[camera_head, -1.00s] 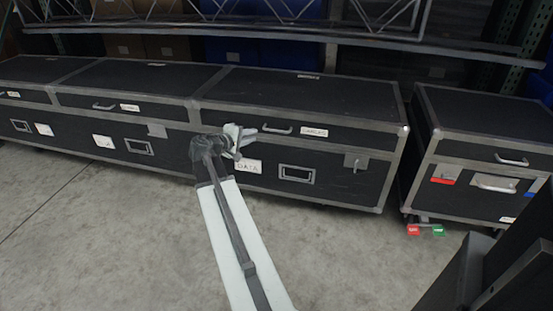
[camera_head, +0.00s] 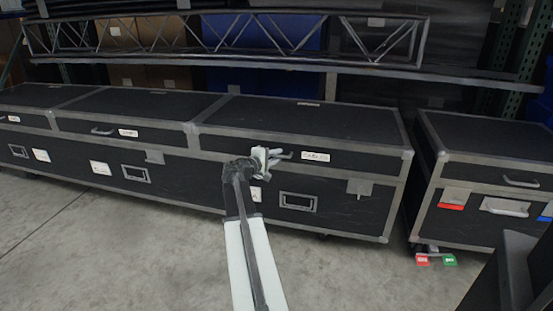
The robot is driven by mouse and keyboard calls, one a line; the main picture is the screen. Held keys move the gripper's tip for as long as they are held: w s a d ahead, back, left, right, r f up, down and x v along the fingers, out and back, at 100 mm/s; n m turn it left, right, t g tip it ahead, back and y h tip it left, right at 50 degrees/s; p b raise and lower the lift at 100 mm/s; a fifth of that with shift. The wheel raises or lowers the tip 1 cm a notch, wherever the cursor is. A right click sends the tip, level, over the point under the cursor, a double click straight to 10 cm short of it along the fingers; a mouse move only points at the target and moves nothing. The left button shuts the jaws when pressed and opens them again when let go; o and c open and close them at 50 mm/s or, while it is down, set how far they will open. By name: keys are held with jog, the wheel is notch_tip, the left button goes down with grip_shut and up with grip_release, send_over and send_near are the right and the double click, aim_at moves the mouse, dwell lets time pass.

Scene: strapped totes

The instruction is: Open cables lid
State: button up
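The cables lid (camera_head: 250,115) is the dark top of the middle-right case, closed and flat, with metal edging. Its white label (camera_head: 315,157), reading like "CABLES", is on the lid's front face. A pale handle (camera_head: 285,155) sits just left of that label. My gripper (camera_head: 270,158) is in front of the lid at the handle's left end and hides part of it. I cannot tell whether it touches the handle or how far its fingers are apart. A latch (camera_head: 360,187) shows at the right of the case front.
Similar closed cases (camera_head: 125,105) stand in a row to the left. A separate case (camera_head: 485,150) with red and blue tags stands on the right across a narrow gap. A metal truss (camera_head: 215,40) lies on a shelf behind. The concrete floor (camera_head: 120,230) in front is clear.

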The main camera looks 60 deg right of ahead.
grip_shut()
jog(key=shift+s, duration=0.1)
dwell(1.3)
